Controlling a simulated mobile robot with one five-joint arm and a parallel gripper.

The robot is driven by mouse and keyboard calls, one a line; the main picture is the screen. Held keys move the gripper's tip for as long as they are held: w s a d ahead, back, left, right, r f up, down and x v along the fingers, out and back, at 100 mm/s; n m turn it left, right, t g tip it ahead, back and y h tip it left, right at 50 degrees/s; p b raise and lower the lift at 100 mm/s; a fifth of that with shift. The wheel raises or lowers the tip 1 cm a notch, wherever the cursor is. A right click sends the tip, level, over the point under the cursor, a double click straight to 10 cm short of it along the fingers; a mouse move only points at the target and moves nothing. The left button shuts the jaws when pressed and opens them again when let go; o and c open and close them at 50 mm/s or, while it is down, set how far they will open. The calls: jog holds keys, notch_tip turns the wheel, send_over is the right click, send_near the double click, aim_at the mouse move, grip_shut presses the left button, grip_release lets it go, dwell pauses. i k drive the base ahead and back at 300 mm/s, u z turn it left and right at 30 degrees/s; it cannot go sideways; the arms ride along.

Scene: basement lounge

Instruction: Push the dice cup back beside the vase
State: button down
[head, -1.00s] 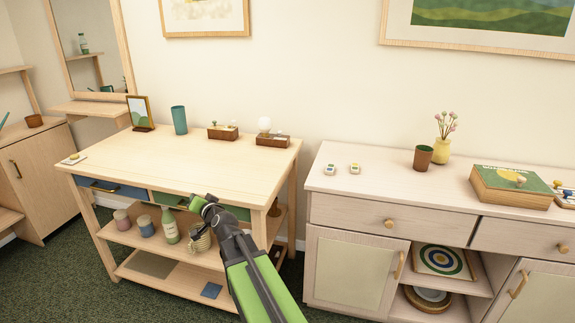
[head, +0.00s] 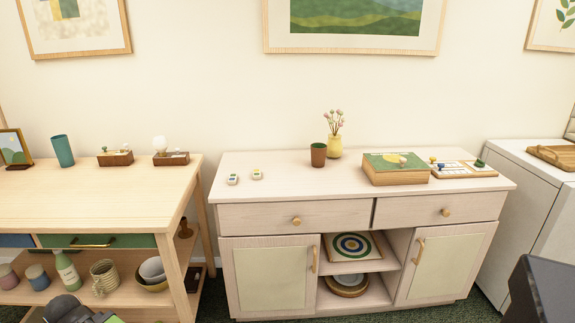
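The dice cup (head: 318,156), brown with a green inside, stands upright on the pale sideboard (head: 290,187). It is just left of and slightly in front of the yellow vase (head: 335,148), which holds pink flowers. In this view the two are very close; I cannot tell whether they touch. My gripper's fingers are not visible.
A green-topped game box (head: 395,168) and a game board (head: 462,169) stand right of the vase. Two small devices (head: 233,179) (head: 257,174) lie to the left. The sideboard's front middle is clear. A wooden table (head: 100,195) stands left, a white cabinet (head: 520,190) right.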

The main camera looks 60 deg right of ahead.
aim_at(318, 150)
jog(key=u, duration=4.9)
jog(key=i, duration=0.1)
jog(key=z, duration=2.8)
jog(key=k, duration=1.8)
jog(key=z, duration=0.55)
jog(key=i, duration=0.95)
jog(key=u, duration=0.1)
